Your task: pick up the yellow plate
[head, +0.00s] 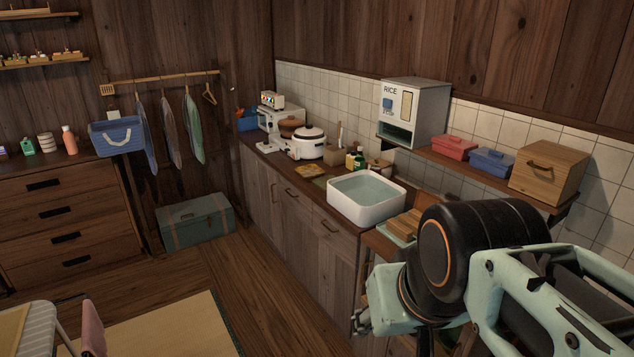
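No clearly plate-shaped yellow thing stands out. A small flat orange-yellow item (307,171) lies on the counter in front of the rice cooker; it is too small to tell whether it is a plate. A flat yellow surface (12,325) shows at the lower left edge, cut off by the frame; I cannot tell what it is. My arm fills the lower right. A small metal part at its left end, apparently my gripper (362,321), is beside the counter's near end, well away from both yellow items. Its fingers are not clear.
A white water-filled basin (367,197) sits on the counter (290,178). A shelf above holds a rice dispenser (413,112), coloured boxes and a wooden box (549,171). A trunk (196,219) stands by the back wall. Wooden floor (262,290) is clear left of the counter.

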